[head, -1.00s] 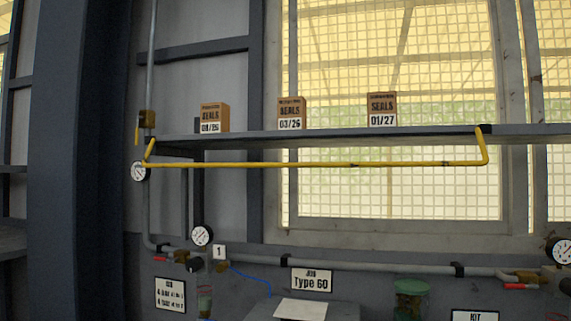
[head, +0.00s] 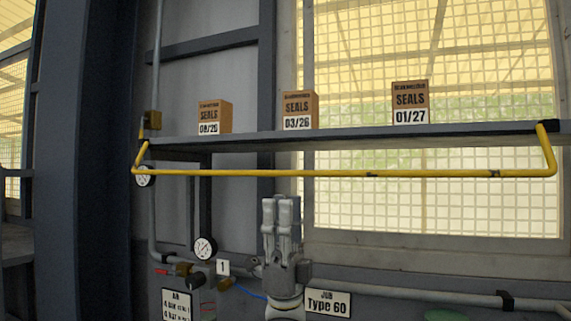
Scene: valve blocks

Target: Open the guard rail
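The yellow guard rail (head: 340,173) runs across the front of the grey shelf (head: 350,138), a little below its edge. Its bent ends meet the shelf at the left and at the right. My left gripper (head: 281,202) points up in the lower middle of the head view, just below the rail and apart from it. Its fingers are close together with nothing visible between them; I cannot tell whether they fully meet. My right gripper is not in view.
Cartons marked SEALS stand on the shelf: 08/26 or similar (head: 214,117), 03/26 (head: 300,110) and 01/27 (head: 410,103). Pipes, a gauge (head: 204,249) and a Type 60 sign (head: 328,302) are on the wall below. A dark column (head: 90,160) stands at the left.

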